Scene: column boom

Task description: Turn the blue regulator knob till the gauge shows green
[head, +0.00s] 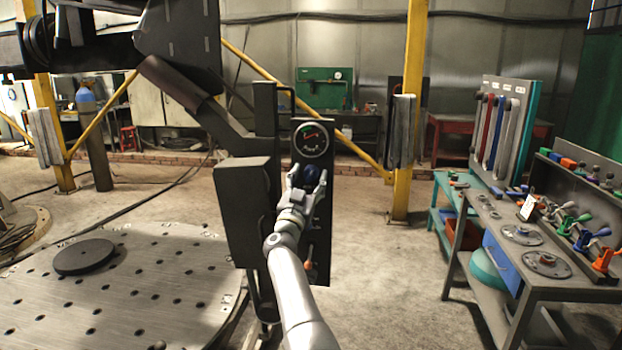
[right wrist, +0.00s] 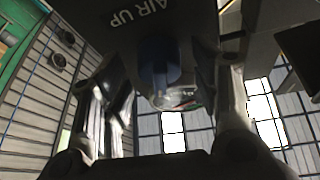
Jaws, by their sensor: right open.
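The blue regulator knob (head: 311,174) sits on a dark upright panel (head: 321,222), just below the round gauge (head: 313,139). The gauge face is dark with red and green marks; the needle's exact place is too small to tell. My right gripper (head: 306,183) is open at the knob, with its fingers on either side. In the right wrist view the knob (right wrist: 155,78) is dark blue and lies between the spread fingers (right wrist: 166,92). Whether a finger touches it I cannot tell. My left gripper is not in view.
An orange-tipped lever (head: 308,265) is lower on the panel. A dark box (head: 244,205) stands left of it. A round perforated plate (head: 150,275) is at left. A workbench (head: 570,292) with tools and clamps is at right. The floor between is clear.

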